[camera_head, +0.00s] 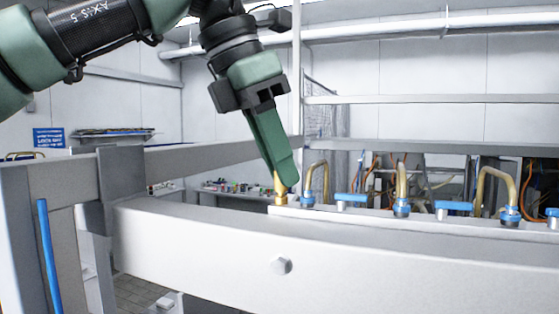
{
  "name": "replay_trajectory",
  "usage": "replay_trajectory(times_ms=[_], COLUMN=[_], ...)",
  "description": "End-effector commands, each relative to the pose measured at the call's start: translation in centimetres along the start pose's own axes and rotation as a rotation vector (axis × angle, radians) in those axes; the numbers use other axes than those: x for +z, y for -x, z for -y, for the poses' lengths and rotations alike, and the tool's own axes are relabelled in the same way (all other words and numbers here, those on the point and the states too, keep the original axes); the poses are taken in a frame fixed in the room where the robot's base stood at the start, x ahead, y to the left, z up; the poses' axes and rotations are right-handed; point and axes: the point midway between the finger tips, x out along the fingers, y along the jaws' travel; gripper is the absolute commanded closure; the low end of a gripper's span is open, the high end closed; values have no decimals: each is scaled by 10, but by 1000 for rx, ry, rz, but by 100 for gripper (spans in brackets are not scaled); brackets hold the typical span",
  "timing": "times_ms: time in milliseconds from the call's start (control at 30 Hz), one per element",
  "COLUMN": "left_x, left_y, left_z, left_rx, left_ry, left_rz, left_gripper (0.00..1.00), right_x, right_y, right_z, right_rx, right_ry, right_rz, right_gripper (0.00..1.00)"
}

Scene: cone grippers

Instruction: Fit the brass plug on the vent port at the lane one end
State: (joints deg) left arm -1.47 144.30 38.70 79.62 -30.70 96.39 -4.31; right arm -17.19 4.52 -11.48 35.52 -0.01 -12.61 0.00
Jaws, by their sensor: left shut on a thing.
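My left gripper (285,184) comes down from above with its long green fingers tilted to the lower right. It is shut on the brass plug (278,184), a thin golden piece that shows at the left side of the fingertips. Directly below is a short golden fitting (281,200) at the left end of the pale valve strip (345,212), where the vent port seems to be. I cannot tell whether the plug touches this fitting or where one ends and the other begins. The fingers hide part of the plug. My right gripper is not in view.
Bent brass pipes (402,182) and blue valve handles (350,198) stand along the strip to the right, close to the fingertips. A thick white beam (200,233) runs across the front. A grey post (122,190) stands at left. The space left of the gripper is clear.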

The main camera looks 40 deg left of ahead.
Motion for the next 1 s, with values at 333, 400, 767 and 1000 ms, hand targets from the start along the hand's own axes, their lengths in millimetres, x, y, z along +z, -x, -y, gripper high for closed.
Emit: replay_trajectory(times_ms=[333, 400, 767, 1000], left_x=[-1, -1, -1, -1], left_y=[-3, -3, -3, -3], left_z=[0, 0, 0, 0], left_rx=[0, 0, 0, 0], left_ry=[0, 0, 0, 0], left_rz=[0, 0, 0, 0], left_gripper=[100, 100, 60, 45], right_x=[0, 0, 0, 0], right_y=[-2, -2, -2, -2], right_z=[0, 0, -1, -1], right_rx=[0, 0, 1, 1], right_ry=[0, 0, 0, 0], right_rz=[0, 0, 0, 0], right_gripper=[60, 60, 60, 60])
